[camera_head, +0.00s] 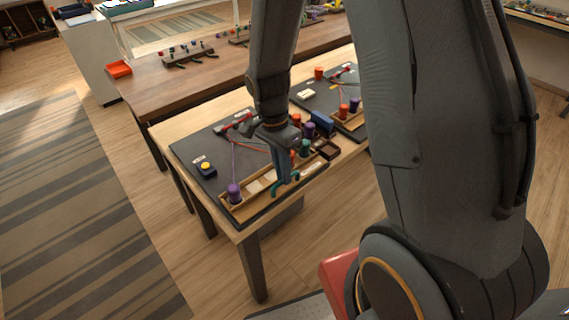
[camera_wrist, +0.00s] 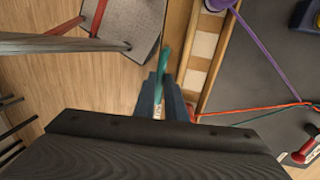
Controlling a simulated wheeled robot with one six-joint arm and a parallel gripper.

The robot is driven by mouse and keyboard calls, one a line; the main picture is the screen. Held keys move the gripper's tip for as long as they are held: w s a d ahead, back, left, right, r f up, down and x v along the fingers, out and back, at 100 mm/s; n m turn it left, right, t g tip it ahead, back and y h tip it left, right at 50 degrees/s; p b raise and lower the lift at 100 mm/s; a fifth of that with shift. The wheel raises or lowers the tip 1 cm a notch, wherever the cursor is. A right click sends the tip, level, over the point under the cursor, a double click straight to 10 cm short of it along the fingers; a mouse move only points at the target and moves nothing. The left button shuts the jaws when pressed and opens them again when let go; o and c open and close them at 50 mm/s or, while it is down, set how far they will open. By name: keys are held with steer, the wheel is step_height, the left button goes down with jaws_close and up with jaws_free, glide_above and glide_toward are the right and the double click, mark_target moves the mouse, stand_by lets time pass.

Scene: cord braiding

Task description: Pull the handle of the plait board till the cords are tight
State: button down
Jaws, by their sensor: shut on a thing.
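The dark plait board (camera_head: 185,150) lies on the near wooden table, with a light wooden tray (camera_head: 240,209) along its front edge. The teal handle (camera_head: 276,189) stands at that edge; it also shows in the wrist view (camera_wrist: 165,55). My gripper (camera_head: 284,178) points down and is shut on the handle; its fingers (camera_wrist: 160,98) partly hide it. A purple cord (camera_wrist: 262,45), an orange cord (camera_wrist: 250,110) and a green cord meet near a red peg (camera_wrist: 306,150). The cords look straight where they show. A purple bobbin (camera_head: 234,193) stands at the tray's left end.
A dark box with a yellow button (camera_head: 206,167) sits on the board's left. A blue block (camera_head: 322,122) and a small dark brown tray (camera_head: 327,149) lie to the right. A second board (camera_head: 318,98) lies behind. Floor is free before the table.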

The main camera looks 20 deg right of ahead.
steer(key=shift+s+d, duration=0.1)
steer(key=shift+s, duration=0.15)
steer(key=c, duration=1.8)
jaws_free()
steer(key=shift+w+r, duration=0.1)
steer(key=shift+r, duration=0.05)
steer(key=shift+w+r, duration=0.1)
steer(key=shift+r, duration=0.2)
steer(key=shift+w+a+r+b, duration=0.15)
steer(key=shift+r+b, duration=0.15)
steer(key=shift+r, duration=0.85)
steer(key=shift+w+a+r+b, duration=0.1)
steer(key=shift+w+r+b, duration=0.15)
steer(key=shift+r, duration=0.85)
steer(key=shift+w+a+r+b, duration=0.1)
steer(key=shift+r+b, duration=0.2)
steer(key=shift+r, duration=0.85)
